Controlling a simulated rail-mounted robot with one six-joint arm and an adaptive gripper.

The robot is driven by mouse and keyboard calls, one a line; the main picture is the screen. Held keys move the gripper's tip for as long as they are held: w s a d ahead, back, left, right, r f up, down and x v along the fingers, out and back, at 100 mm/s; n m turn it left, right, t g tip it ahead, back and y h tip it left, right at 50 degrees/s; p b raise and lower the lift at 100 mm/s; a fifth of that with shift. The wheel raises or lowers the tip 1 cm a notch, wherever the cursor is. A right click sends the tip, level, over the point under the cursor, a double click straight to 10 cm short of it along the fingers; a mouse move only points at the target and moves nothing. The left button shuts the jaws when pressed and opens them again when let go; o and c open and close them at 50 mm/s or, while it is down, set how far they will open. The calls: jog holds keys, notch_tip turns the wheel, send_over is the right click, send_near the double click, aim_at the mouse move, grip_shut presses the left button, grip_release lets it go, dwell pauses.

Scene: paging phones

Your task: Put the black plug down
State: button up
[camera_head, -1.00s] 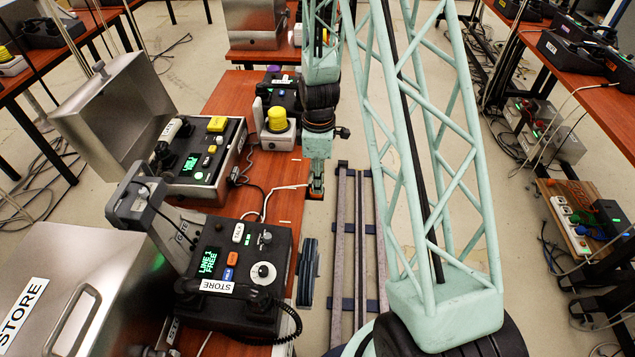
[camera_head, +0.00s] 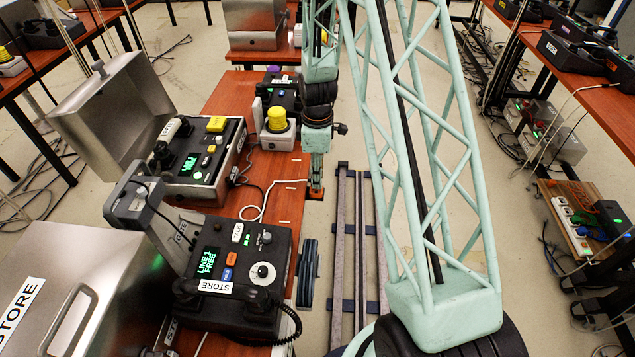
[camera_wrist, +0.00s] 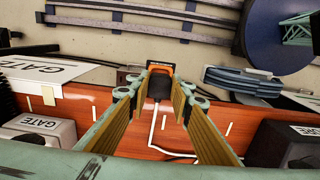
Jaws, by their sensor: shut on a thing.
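My gripper (camera_wrist: 158,92) is shut on the black plug (camera_wrist: 158,87), a small dark block between the fingertips in the wrist view. An orange edge shows around the block's far end; I cannot tell whether it belongs to the plug. In the head view my gripper (camera_head: 316,190) points down beside the right edge of the red-brown table (camera_head: 282,212). The plug is too small there to make out clearly. A white cable (camera_wrist: 152,135) lies on the tabletop below the fingers. I cannot tell whether the plug touches anything.
A black phone unit labelled STORE (camera_head: 240,240) stands nearest on the table. Behind it are an open-lidded metal box (camera_head: 205,165) and a yellow button on a white base (camera_head: 277,128). Short white marks line the table edge. Rails (camera_head: 350,240) run along the floor to the right.

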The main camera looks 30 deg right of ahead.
jog(key=shift+f, duration=1)
jog(key=shift+f+b, duration=0.3)
jog(key=shift+b, duration=0.1)
jog(key=o, duration=0.9)
jog(key=shift+r, duration=0.25)
notch_tip(320, 180, up, 11)
jog(key=p, duration=0.2)
jog(key=shift+r+p, duration=0.1)
jog(key=shift+p, duration=0.3)
jog(key=shift+r, duration=0.45)
